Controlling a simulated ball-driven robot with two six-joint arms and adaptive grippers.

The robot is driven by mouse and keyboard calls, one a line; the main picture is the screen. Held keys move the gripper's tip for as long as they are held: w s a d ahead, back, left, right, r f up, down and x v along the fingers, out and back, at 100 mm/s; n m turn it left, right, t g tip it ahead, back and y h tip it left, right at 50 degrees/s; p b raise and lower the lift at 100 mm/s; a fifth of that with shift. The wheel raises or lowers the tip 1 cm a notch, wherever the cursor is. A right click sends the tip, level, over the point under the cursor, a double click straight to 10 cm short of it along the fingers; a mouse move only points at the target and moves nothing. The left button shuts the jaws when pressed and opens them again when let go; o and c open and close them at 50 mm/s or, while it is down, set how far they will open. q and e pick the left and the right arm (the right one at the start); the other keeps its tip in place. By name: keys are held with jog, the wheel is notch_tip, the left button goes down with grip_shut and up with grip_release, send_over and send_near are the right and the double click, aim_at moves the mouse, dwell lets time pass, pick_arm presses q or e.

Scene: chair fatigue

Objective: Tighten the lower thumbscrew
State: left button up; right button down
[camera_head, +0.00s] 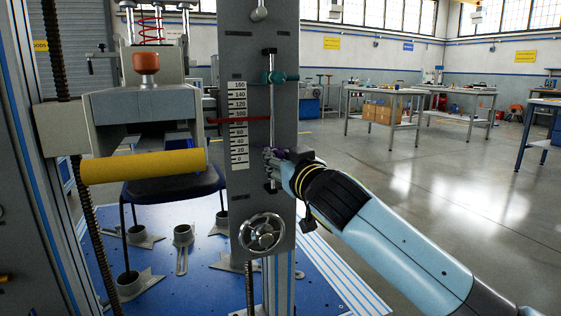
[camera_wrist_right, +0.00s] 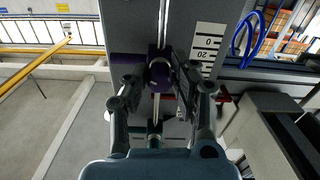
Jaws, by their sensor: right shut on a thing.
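The lower thumbscrew (camera_wrist_right: 159,68) is dark purple and sits on a thin vertical rod on the grey column (camera_head: 240,205), beside the low end of the scale. My right gripper (camera_head: 271,158) reaches it from the right in the head view. In the wrist view the fingers of the right gripper (camera_wrist_right: 160,78) close around it from both sides, and it is partly hidden between them. A teal upper thumbscrew (camera_head: 272,77) sits higher on the same rod; it also shows in the wrist view (camera_wrist_right: 153,131). My left gripper is out of view.
A white scale (camera_head: 238,125) with a red pointer (camera_head: 228,121) is on the column, above a handwheel (camera_head: 262,234). To the left are a yellow roller (camera_head: 144,166) and a dark chair seat (camera_head: 172,188). Workbenches (camera_head: 385,91) stand far back right; open floor lies between.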

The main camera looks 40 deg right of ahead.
jog(key=shift+m, duration=0.4)
jog(key=c, duration=1.1)
grip_release()
jog(key=v, duration=1.2)
